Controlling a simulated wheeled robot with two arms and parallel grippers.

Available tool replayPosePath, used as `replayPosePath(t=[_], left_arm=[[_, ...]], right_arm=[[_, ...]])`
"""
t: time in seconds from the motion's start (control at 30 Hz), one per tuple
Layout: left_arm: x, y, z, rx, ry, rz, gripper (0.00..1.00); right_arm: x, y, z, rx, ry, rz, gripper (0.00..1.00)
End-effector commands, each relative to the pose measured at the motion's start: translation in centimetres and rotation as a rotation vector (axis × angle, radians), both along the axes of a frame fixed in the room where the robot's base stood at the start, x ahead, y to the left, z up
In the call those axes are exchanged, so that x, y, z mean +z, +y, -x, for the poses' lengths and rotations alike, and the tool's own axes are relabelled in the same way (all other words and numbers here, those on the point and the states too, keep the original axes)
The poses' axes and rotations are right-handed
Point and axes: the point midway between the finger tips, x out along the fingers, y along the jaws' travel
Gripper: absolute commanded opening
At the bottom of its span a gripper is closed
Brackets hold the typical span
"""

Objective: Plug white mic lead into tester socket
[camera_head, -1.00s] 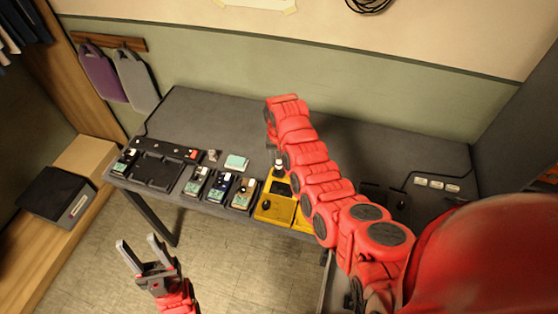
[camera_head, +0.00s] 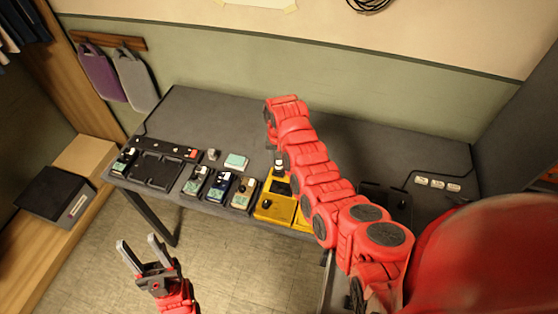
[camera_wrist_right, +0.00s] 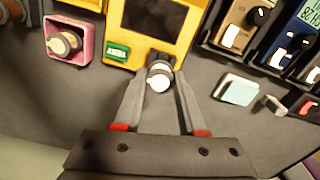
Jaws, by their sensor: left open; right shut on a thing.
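The yellow tester (camera_head: 273,208) stands at the front edge of the grey table, and its dark screen shows in the right wrist view (camera_wrist_right: 152,14). The white mic lead's plug (camera_wrist_right: 159,80), with a pale round end and dark collar, lies against the tester's near edge in that view. My right gripper (camera_wrist_right: 160,98) is shut on this plug, one finger on each side. The tester socket is hidden behind the plug, so I cannot tell how far it is in. In the head view the white plug (camera_head: 279,162) shows beside my right arm. My left gripper (camera_head: 138,242) is open and empty, in front of the table.
Several pedals (camera_head: 219,187) stand left of the tester, with a black pedalboard (camera_head: 157,168) beyond them. A pale green box (camera_head: 237,161) lies behind the pedals. A pink box (camera_wrist_right: 52,42) with a plug-like part is beside the tester. The table's back left is clear.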

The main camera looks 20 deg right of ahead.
Motion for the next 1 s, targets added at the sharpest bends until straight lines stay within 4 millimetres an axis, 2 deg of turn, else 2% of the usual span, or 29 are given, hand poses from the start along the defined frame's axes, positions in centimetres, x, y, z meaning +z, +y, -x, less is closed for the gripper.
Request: replayPosePath(t=[0.73,0.77,0.93,1.0], left_arm=[[-0.9,0.0,0.0,0.0,0.0,0.0,0.5],[-0.8,0.0,0.0,0.0,0.0,0.0,0.5],[-0.8,0.0,0.0,0.0,0.0,0.0,0.5],[-0.8,0.0,0.0,0.0,0.0,0.0,0.5]], right_arm=[[-1.2,0.0,0.0,0.0,0.0,0.0,0.0],[-1.2,0.0,0.0,0.0,0.0,0.0,0.42],[-1.1,0.0,0.0,0.0,0.0,0.0,0.72],[-1.1,0.0,0.0,0.0,0.0,0.0,0.75]])
